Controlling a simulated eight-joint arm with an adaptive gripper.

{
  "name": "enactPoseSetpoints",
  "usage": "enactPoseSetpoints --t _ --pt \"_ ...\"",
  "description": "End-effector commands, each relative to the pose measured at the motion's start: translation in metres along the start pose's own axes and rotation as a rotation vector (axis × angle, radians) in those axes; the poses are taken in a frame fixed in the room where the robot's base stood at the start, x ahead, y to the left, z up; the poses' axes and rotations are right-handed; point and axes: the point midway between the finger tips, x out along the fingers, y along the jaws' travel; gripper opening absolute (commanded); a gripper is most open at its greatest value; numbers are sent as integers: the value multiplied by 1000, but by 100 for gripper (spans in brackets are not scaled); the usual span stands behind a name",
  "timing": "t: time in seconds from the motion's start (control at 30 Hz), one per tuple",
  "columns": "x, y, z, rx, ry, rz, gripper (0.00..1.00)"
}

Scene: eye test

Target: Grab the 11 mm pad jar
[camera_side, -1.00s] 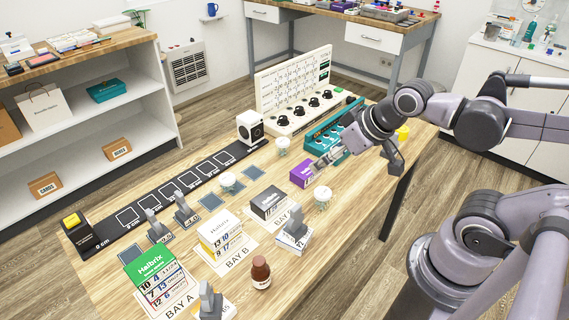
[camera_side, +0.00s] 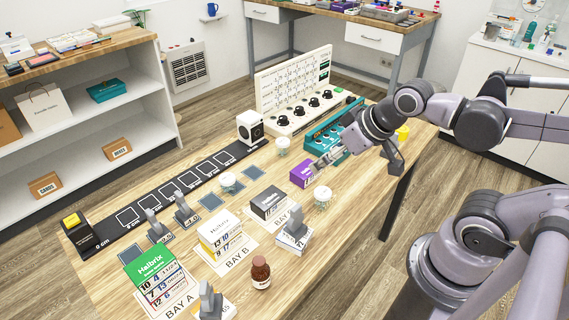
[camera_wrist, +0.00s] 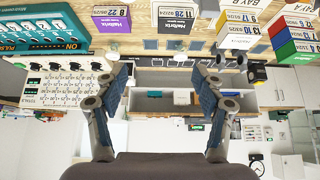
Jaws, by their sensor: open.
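Three small clear jars with white lids stand on the wooden table in the side view: one near the dial panel (camera_side: 283,146), one by the grey squares (camera_side: 228,182) and one at the right near the purple box (camera_side: 322,197). Their size marks are too small to read, so I cannot tell which is the 11 mm pad jar. My gripper (camera_side: 327,160) is open and empty above the table, beside the purple box (camera_side: 302,174) and the teal device (camera_side: 325,130). In the wrist view my gripper (camera_wrist: 162,82) shows two spread fingers with nothing between them.
A black box (camera_side: 268,204), a white box (camera_side: 221,232) and a green-topped box (camera_side: 156,276) stand on the table. A brown bottle (camera_side: 261,272) is at the front. A black strip with marked squares (camera_side: 175,193) runs along the back edge. Grey clip stands are among the boxes.

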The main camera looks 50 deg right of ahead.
Motion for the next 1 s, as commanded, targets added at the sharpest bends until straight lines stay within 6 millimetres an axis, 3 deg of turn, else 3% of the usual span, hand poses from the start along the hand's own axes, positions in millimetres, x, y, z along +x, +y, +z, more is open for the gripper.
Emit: enactPoseSetpoints --t 0.6,0.77,1.0 --pt "0 -1 -4 8 -6 1 72" --pt "4 -4 -26 60 -41 12 72" --pt "27 -15 -73 189 -115 56 72"
